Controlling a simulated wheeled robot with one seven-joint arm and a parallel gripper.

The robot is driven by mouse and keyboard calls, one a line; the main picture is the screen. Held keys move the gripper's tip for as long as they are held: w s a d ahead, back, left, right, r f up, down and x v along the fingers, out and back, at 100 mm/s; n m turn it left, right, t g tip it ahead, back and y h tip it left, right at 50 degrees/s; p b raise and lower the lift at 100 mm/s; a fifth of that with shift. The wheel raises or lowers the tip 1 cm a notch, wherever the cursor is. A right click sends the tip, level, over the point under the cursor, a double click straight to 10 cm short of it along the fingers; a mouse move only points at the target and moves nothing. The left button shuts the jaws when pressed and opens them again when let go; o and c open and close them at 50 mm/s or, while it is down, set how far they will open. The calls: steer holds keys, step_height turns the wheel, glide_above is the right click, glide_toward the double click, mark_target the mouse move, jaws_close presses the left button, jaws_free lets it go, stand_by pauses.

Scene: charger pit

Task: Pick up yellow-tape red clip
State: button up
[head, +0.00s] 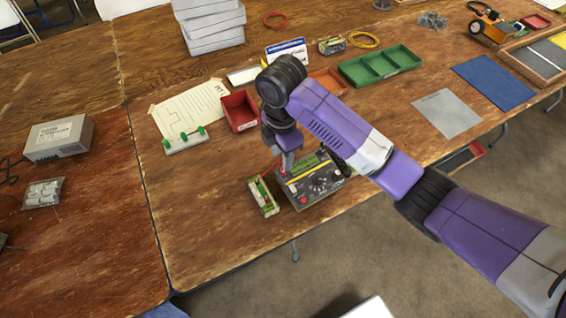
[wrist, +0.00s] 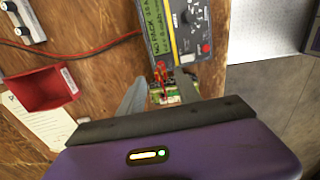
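A small red clip (wrist: 161,71) shows between my fingers in the wrist view, near the corner of the dark charger box (wrist: 188,22). Any yellow tape on it is too small to make out. My gripper (wrist: 160,92) points down with its two grey fingers apart, one on each side of the red parts; I see no firm contact. In the head view my gripper (head: 286,171) is low over the left edge of the charger box (head: 317,189), and the clip is mostly hidden. A small green-sided battery pack (head: 263,197) stands left of the box.
A red bin (head: 239,110), an orange tray (head: 329,81) and a green compartment tray (head: 379,66) stand behind the box. A paper sheet (head: 190,108) and a white strip with green clips (head: 186,141) lie to the left. The table's front edge is close to the box.

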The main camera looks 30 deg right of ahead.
steer(key=shift+s+d+f+p, duration=0.1)
steer(key=shift+f+p, duration=0.2)
steer(key=shift+f, duration=1.95)
jaws_close()
steer(key=shift+r, duration=0.1)
step_height(320, 180, up, 20)
steer(key=p, duration=0.2)
steer(key=shift+p, duration=0.3)
